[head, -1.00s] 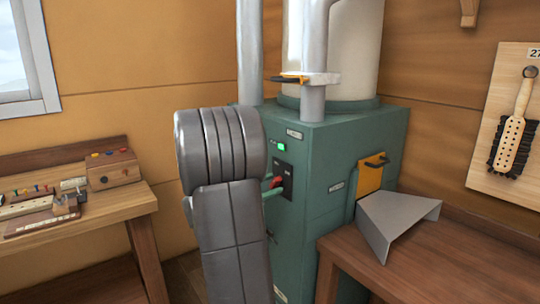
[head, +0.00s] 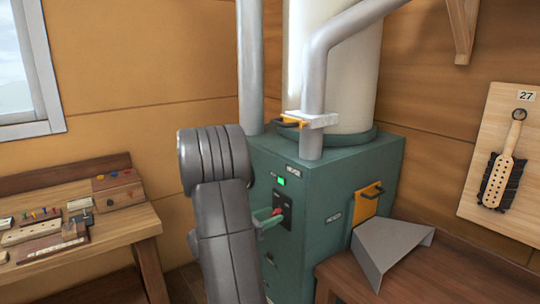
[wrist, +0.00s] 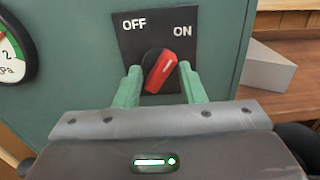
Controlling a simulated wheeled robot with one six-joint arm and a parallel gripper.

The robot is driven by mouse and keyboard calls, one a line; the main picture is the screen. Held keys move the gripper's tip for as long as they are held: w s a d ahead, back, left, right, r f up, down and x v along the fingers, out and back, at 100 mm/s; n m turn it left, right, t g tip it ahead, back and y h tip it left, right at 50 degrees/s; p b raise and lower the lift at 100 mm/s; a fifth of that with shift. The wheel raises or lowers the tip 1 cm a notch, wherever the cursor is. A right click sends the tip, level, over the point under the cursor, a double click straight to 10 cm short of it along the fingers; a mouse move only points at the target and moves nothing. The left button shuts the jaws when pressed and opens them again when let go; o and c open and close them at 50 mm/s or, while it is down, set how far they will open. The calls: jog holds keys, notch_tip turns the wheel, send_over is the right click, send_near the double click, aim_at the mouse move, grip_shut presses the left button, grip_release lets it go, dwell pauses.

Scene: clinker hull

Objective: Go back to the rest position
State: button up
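A red rotary switch (wrist: 160,71) sits on a black plate (wrist: 143,32) marked OFF and ON. Its pointer line leans up and right, toward ON. The switch also shows in the head view (head: 277,212), partly hidden by my gripper (head: 268,222). In the wrist view, my gripper's (wrist: 157,78) two green fingers stand apart on either side of the switch, with small gaps showing. Whether the fingertips touch it is hard to tell. My grey arm hides part of the green cabinet (head: 318,175) in the head view.
A lit green lamp (head: 282,181) is above the switch. A bench with a grey metal chute (head: 385,250) is at right. A workbench (head: 120,222) with small fittings is at left. A gauge (wrist: 8,55) is at the wrist view's left edge.

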jog(key=shift+r+n+p, duration=0.2)
jog(key=shift+n+p, duration=0.2)
jog(key=b+v, duration=0.2)
jog(key=v, duration=0.7)
jog(key=shift+f, duration=0.2)
